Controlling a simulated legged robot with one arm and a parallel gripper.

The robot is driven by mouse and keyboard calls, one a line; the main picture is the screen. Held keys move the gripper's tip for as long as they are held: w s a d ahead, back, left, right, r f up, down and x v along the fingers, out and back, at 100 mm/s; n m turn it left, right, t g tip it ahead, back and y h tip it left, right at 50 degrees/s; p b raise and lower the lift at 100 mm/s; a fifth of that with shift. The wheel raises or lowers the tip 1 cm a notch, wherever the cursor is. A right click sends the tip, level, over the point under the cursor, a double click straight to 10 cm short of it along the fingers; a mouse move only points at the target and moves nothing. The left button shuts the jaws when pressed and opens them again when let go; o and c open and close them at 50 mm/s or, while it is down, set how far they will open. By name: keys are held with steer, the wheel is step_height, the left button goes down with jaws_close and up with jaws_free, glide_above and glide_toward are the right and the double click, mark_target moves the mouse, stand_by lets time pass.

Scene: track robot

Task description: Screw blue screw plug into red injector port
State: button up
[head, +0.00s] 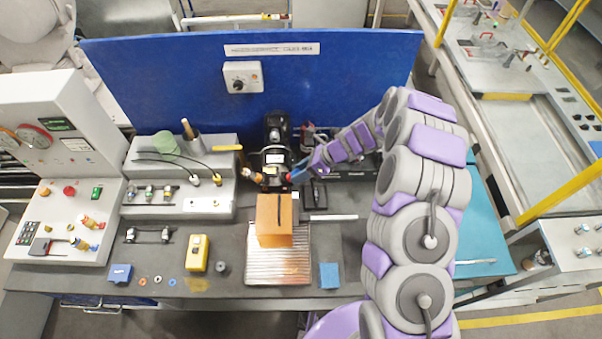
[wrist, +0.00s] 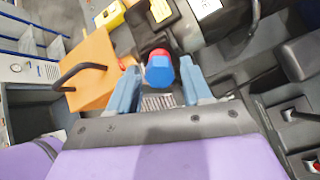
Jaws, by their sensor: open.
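The blue screw plug (wrist: 160,73) sits between my fingertips in the wrist view, in line with the red injector port (wrist: 158,52) just behind it. The plug appears to be seated at the port, but its thread is hidden, so I cannot tell how deep it is. My gripper (wrist: 159,80) is open, with a light blue finger on each side of the plug and a small gap visible. In the head view my gripper (head: 297,172) is beside the red port (head: 288,178) on the black machine (head: 275,157); the plug is too small to make out there.
An orange block (head: 274,221) with a black handle stands on a ribbed metal plate (head: 278,271) in front of the machine. A grey console (head: 180,204) with cables is to the left. A blue panel (head: 330,85) closes off the back.

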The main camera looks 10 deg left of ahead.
steer(key=shift+f+n+b, duration=0.1)
steer(key=shift+n+b, duration=2.8)
steer(key=shift+b, duration=1.35)
steer(key=shift+n+b, duration=1.4)
steer(key=shift+b, duration=0.85)
steer(key=shift+n+b, duration=2.1)
steer(key=shift+b, duration=1.05)
steer(key=shift+n+b, duration=2.7)
steer(key=shift+b, duration=1.35)
steer(key=shift+n+b, duration=1.2)
steer(key=shift+b, duration=0.55)
steer(key=shift+n+b, duration=1)
steer(key=shift+b, duration=0.35)
